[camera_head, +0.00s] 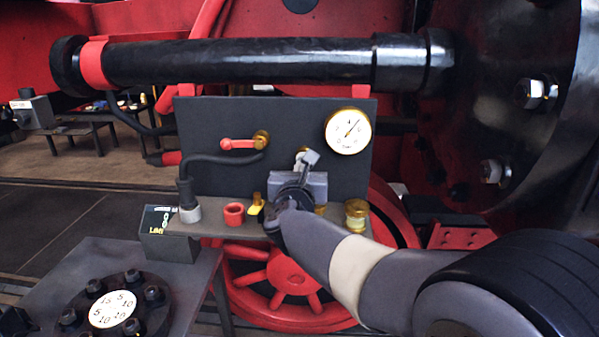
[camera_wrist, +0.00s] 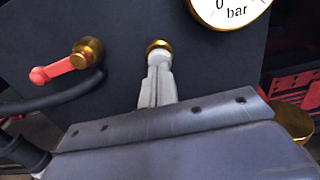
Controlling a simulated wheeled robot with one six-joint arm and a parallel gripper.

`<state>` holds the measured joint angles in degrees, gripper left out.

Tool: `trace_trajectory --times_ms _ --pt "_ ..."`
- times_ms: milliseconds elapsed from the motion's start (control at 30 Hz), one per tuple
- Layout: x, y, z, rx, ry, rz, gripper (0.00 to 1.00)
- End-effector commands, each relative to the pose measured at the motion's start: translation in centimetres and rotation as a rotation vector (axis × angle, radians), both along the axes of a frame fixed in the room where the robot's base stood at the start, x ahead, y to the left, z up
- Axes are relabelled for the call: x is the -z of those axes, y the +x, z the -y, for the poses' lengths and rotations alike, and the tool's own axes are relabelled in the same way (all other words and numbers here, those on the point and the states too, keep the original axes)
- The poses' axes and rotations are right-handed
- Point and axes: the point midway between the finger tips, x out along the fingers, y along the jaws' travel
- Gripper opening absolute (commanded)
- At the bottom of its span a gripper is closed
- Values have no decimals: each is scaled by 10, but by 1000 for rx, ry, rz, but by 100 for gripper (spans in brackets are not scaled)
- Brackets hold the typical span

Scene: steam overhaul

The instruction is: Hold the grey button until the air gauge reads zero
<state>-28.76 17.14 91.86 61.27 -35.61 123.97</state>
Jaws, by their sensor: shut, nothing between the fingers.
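The air gauge (camera_head: 348,131) is a white dial in a brass rim at the upper right of the dark panel. Its needle points up and to the right; the small figures are hard to read. The wrist view shows only its lower part (camera_wrist: 231,8), marked "bar". My gripper (camera_head: 309,157) is shut and empty, its tips at the brass-collared button on the panel. In the wrist view the gripper (camera_wrist: 158,68) points at the brass collar (camera_wrist: 158,45). The tips cover the button's grey face, so I cannot tell whether it is pressed in.
A red lever (camera_head: 238,144) on a brass fitting is left of the button, with a black hose (camera_head: 215,159) below it. A shelf holds a red ring (camera_head: 234,213) and a brass fitting (camera_head: 356,214). A thick black pipe (camera_head: 240,62) crosses above the panel.

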Motion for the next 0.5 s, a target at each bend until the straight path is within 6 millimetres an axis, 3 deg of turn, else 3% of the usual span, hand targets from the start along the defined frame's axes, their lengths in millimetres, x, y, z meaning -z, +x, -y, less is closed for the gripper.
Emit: trace_trajectory --times_ms 200,500 --pt "-1 12 0 0 0 0 0" --pt "0 13 0 0 0 0 0"
